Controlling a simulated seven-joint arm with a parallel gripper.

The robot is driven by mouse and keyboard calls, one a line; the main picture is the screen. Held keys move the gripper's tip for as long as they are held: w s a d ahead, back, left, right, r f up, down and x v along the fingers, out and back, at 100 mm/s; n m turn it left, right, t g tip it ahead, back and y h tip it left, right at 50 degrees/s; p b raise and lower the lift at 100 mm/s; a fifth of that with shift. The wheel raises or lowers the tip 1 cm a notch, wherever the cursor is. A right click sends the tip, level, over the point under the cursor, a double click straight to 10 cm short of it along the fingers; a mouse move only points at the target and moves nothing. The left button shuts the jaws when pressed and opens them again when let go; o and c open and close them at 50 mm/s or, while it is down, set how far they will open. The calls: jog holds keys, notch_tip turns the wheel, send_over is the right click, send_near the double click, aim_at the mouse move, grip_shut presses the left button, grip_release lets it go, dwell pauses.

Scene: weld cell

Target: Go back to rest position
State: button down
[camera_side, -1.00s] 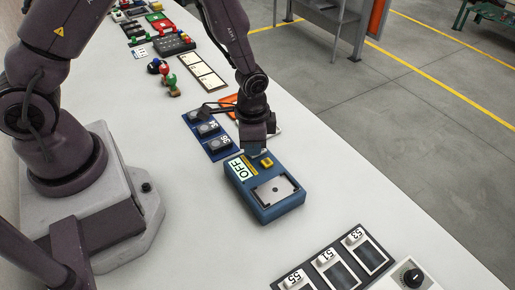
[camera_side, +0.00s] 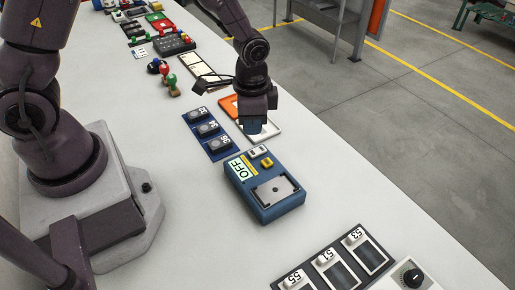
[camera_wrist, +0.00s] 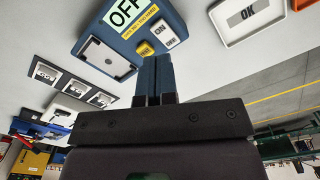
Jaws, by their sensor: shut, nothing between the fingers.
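My gripper (camera_side: 257,126) is shut and empty. In the side view it hangs above the far end of the blue box, clear of it and over the white tray behind. In the wrist view its two blue fingers (camera_wrist: 154,75) are together. The blue box (camera_side: 264,190) lies on the table with an OFF label, a yellow button, a white switch and a grey plate on top. It also shows in the wrist view (camera_wrist: 176,22), with the yellow button (camera_wrist: 145,48) near the fingertips.
A blue panel with several dark knobs (camera_side: 207,133) lies left of my gripper. An orange tray (camera_side: 229,106) and a white OK tray (camera_wrist: 246,18) are close by. Numbered slots (camera_side: 338,262) lie at the front. The table's right side is mostly clear.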

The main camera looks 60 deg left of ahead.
jog(key=shift+r, duration=0.3)
jog(key=shift+s, duration=0.25)
jog(key=s+a+r+n+t, duration=0.2)
jog(key=s+r, duration=0.4)
jog(key=r, duration=0.5)
jog(key=s+a+r+n+t, duration=0.1)
jog(key=s+r+n+t, duration=0.2)
jog(key=s+r, duration=0.4)
notch_tip(320, 180, up, 5)
jog(key=shift+s+a+r+n+t, duration=0.15)
jog(key=shift+s+a+n+t, duration=0.15)
jog(key=shift+a+n, duration=0.15)
